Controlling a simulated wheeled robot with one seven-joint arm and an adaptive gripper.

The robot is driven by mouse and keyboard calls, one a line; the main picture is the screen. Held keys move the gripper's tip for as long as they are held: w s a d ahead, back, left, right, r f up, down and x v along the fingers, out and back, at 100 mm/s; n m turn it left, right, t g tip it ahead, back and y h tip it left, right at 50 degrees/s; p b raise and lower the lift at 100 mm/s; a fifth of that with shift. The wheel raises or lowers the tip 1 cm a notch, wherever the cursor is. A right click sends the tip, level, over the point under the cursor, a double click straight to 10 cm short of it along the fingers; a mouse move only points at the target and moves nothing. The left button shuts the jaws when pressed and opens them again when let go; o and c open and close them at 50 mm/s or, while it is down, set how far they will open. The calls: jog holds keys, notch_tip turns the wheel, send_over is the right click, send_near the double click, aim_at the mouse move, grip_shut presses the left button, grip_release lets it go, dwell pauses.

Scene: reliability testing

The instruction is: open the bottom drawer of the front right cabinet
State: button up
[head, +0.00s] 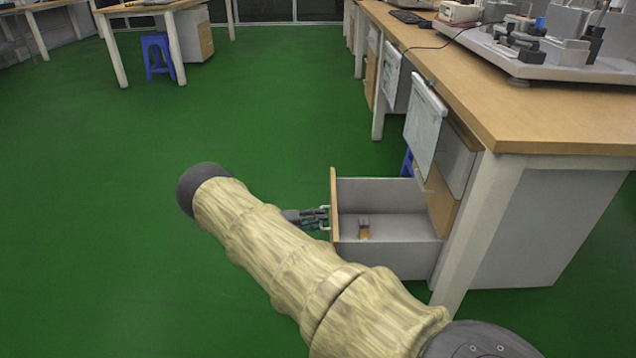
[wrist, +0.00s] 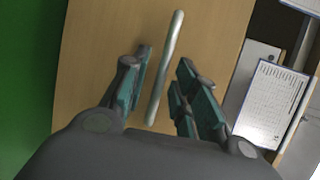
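The bottom drawer (head: 385,225) of the front right cabinet is pulled well out, and its inside shows in the head view. Its wooden front (head: 334,205) faces left, and in the wrist view the same wooden panel (wrist: 215,30) fills the middle. A pale bar handle (wrist: 165,70) runs nearly upright there. My gripper (wrist: 164,62) is open, with one finger on each side of the handle and a visible gap to both.
A small brown and grey object (head: 364,229) lies in the drawer. Papers (head: 424,122) hang on the cabinet above it. The wooden workbench (head: 560,125) carries equipment and has a white leg (head: 478,225) beside the drawer. Green floor (head: 110,240) to the left is clear.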

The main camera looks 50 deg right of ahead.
jog(key=v, duration=1.2)
jog(key=shift+s, duration=0.1)
dwell(0.5)
